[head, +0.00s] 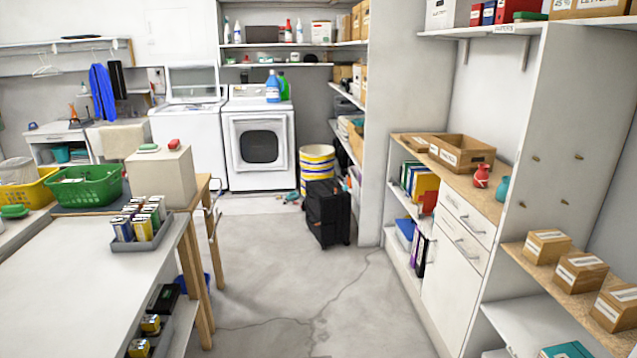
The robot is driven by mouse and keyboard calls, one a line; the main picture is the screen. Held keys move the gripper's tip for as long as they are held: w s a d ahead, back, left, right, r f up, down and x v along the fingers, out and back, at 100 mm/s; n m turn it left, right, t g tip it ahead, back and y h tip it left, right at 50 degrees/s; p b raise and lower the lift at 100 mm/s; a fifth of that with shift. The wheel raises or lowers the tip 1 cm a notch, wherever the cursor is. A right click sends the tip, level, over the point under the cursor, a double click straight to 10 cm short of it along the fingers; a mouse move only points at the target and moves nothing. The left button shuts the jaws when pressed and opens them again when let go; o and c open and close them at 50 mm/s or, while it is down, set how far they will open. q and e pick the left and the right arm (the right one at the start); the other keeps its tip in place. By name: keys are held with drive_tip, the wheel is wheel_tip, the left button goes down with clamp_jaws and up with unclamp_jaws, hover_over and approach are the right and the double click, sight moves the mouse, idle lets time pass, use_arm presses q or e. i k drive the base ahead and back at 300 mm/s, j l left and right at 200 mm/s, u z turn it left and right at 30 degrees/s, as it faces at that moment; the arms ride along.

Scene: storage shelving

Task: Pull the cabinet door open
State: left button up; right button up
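A white cabinet (452,285) stands on the right, built into the shelving under a wooden counter. Its upper front has two drawers with metal bar handles, the top drawer (467,218) and the lower drawer (461,249). Below them is a plain white door panel (450,292), seen at a steep angle and looking shut. I cannot clearly make out its handle. Neither of my grippers is in view.
A white worktable (90,285) with wooden legs fills the left front. A concrete aisle (300,270) lies clear between it and the cabinet. A black case (328,213) and a striped bin (316,165) stand farther back. Cardboard boxes (582,272) sit on the right shelf.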

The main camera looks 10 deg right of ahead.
sight(453, 285)
drive_tip(key=i, duration=0.75)
drive_tip(key=i+j+z, duration=0.15)
drive_tip(key=i, duration=1.3)
drive_tip(key=z, duration=0.05)
